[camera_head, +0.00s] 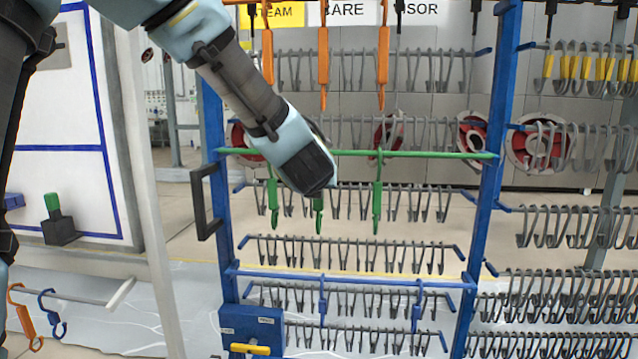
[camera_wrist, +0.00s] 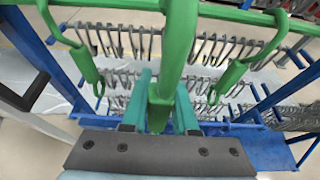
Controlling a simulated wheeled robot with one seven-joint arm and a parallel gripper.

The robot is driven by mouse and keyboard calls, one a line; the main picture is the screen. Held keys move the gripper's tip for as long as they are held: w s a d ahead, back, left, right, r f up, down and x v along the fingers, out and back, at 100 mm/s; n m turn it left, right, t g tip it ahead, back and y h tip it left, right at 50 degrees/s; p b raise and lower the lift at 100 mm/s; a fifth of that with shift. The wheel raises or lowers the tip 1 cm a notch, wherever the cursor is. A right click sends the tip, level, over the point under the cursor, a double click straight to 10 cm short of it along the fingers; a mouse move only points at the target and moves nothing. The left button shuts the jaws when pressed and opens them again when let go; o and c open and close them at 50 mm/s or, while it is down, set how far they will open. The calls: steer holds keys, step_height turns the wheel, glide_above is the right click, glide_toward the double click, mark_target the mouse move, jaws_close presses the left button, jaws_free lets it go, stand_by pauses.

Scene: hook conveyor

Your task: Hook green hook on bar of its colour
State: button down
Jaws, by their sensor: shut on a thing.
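The green bar (camera_head: 430,155) runs across the blue frame at mid height and also crosses the top of the wrist view (camera_wrist: 235,12). Green hooks hang from it left (camera_head: 272,205) and right (camera_head: 377,205). My gripper (camera_wrist: 161,100) is shut on a third green hook (camera_wrist: 172,62), between those two. The held hook is upright; its lower end shows below my wrist in the head view (camera_head: 318,222). Its upper part reaches up to the bar and leaves the wrist view, so I cannot tell whether it sits over the bar. My wrist hides its top in the head view.
Orange hooks (camera_head: 322,65) hang above the green bar. A blue bar (camera_head: 350,281) with blue hooks lies below. A rail (camera_head: 75,290) at lower left holds an orange and a blue hook. Grey hook racks (camera_head: 570,230) stand behind and right. Blue posts (camera_head: 492,190) flank the frame.

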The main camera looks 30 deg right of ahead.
steer(key=x, duration=1)
steer(key=shift+r, duration=0.15)
stand_by(0.6)
stand_by(0.6)
steer(key=c, duration=0.6)
jaws_free()
steer(key=b+v, duration=0.1)
steer(key=v, duration=0.9)
steer(key=shift+s+a+r+b, duration=0.15)
steer(key=shift+s+a+b, duration=0.1)
steer(key=shift+b, duration=0.05)
